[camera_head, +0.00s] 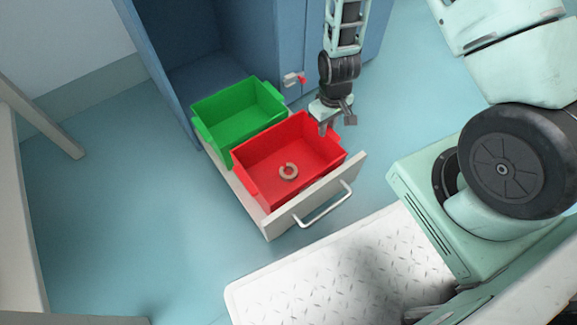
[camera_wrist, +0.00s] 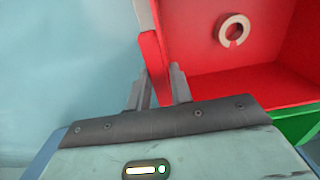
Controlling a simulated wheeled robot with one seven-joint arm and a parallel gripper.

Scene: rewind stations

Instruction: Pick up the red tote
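The red tote (camera_head: 263,155) sits in a pulled-out drawer, with a pale C-shaped ring (camera_head: 288,171) lying on its floor. In the wrist view the tote (camera_wrist: 205,84) fills the upper right, with the ring (camera_wrist: 234,30) inside it. My gripper (camera_head: 328,127) is at the tote's right end, over its rim. The tote looks level and still in the drawer.
A green tote (camera_head: 238,110) sits behind the red one in the same drawer. The white drawer front (camera_head: 335,183) with its bar handle (camera_head: 325,208) stands close to the red tote. The blue cabinet (camera_head: 215,35) rises behind.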

